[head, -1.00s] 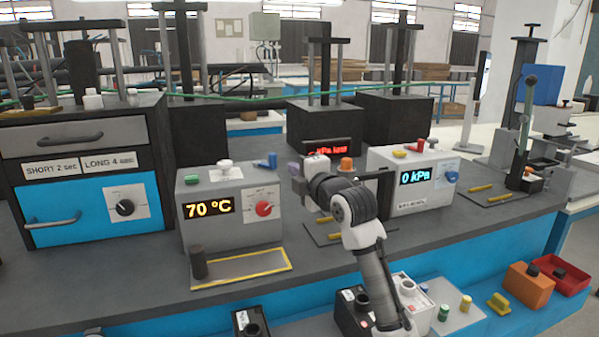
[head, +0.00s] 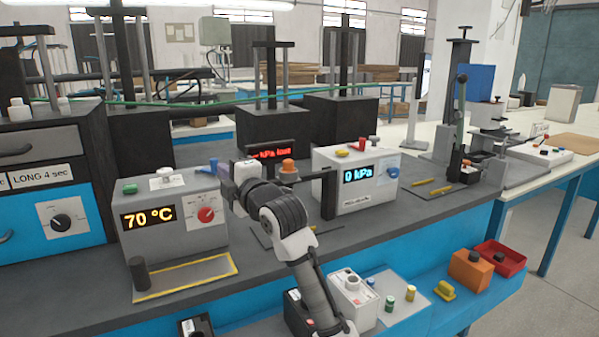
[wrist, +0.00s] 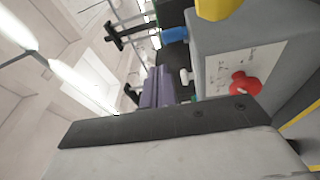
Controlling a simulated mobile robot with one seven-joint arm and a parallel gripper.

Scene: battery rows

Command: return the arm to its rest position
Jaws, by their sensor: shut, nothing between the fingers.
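My arm rises from the bottom middle of the head view, bent over the front edge of the bench. Its outer end with my gripper (head: 241,180) is folded at the upper left of the arm, between the 70 °C box (head: 172,215) and the 0 kPa box (head: 352,185). My gripper is shut and empty, and touches nothing that I can see. Its fingertips are hard to make out. In the wrist view a dark bar and a pale grey body fill the bottom, close to the camera; a red knob (wrist: 245,84) on a white panel shows at right.
A yellow-edged tray (head: 186,278) with a dark cylinder lies front left. Below my arm, the lower blue shelf holds a white battery-like block (head: 352,302), small coloured parts, an orange block (head: 469,270) and a red bin (head: 501,258). Tall presses stand behind. Floor is clear at right.

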